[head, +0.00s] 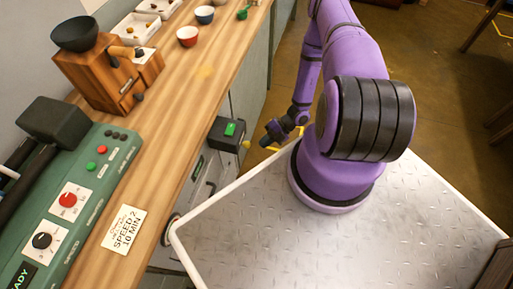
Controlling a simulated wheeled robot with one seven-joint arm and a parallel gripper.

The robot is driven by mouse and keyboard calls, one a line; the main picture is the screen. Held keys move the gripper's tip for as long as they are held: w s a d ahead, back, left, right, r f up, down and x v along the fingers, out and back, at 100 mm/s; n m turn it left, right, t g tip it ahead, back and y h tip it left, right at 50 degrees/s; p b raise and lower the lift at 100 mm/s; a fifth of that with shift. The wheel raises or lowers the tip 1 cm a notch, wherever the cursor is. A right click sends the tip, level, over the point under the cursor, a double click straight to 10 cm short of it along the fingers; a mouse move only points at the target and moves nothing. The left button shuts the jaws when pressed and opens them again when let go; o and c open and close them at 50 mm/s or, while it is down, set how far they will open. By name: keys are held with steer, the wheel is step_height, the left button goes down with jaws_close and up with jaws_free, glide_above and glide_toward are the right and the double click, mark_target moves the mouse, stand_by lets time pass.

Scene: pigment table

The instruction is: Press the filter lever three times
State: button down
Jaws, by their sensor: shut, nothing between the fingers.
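A black box (222,136) with a green patch is fixed to the front side of the bench, just below the worktop edge. A small yellow knob (246,144) sticks out at its right side; it looks like the end of the filter lever, but its shape is too small to be sure. My gripper (267,138) is dark, shut and empty. It is just right of the yellow knob, with a small gap showing in the picture; I cannot tell the depth between them.
The wooden worktop (185,135) carries a green machine (75,190) with knobs, a wooden grinder (105,75), a note card (124,229), a red bowl (187,36), a blue bowl (205,14) and white trays (132,27). The floor (440,70) right of my arm is largely open.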

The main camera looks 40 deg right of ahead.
steer(key=v, duration=0.6)
steer(key=shift+d+r, duration=0.25)
steer(key=shift+d, duration=0.05)
stand_by(0.5)
